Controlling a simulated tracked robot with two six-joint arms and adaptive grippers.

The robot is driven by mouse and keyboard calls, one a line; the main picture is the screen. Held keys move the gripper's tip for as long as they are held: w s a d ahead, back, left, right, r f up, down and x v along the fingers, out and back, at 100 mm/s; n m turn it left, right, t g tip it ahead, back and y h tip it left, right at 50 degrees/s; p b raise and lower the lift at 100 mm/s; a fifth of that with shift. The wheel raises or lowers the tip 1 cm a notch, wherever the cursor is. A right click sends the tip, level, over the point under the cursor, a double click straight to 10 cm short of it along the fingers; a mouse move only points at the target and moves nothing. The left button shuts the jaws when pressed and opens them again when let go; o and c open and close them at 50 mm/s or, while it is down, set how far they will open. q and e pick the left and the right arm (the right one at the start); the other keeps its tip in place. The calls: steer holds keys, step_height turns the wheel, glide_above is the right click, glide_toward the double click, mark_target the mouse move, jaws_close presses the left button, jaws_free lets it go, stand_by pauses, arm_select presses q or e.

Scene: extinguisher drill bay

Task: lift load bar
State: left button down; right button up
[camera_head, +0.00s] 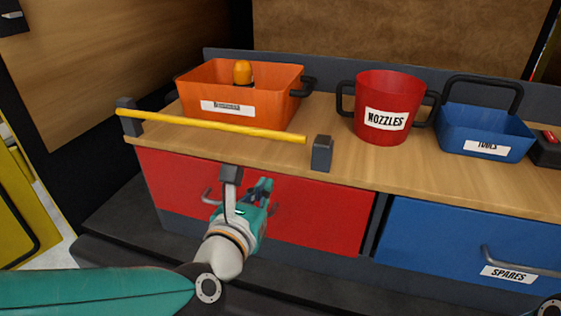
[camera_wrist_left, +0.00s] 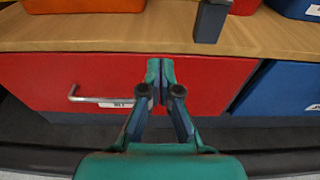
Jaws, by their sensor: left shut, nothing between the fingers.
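The yellow load bar (camera_head: 215,125) lies along the front of the wooden bench top, in front of the orange bin. Its left end is at a dark grey post (camera_head: 128,122). Its right end stops close to a second grey post (camera_head: 321,153); I cannot tell whether they touch. My left gripper (camera_head: 263,186) is shut and empty, below the bar and in front of the red drawer. In the left wrist view its fingers (camera_wrist_left: 161,72) are together against the red drawer front, and the right post (camera_wrist_left: 210,20) shows above. The bar is not seen there. My right gripper is not in view.
On the bench stand the orange bin (camera_head: 285,110) holding an orange object (camera_head: 243,72), a red NOZZLES bucket (camera_head: 367,100) and a blue TOOLS tray (camera_head: 460,133). The red drawer (camera_head: 320,210) and blue SPARES drawer (camera_head: 430,232) have protruding handles.

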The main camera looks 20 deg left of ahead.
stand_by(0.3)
arm_select(q)
steer(key=w+f, duration=0.2)
steer(key=w, duration=0.8)
steer(key=r+p, duration=0.2)
steer(key=r, duration=0.1)
steer(key=r+p, duration=0.1)
steer(key=shift+s+d+r, duration=0.15)
steer(key=shift+s+r, duration=0.15)
steer(key=shift+s, duration=0.05)
steer(key=shift+s, duration=0.1)
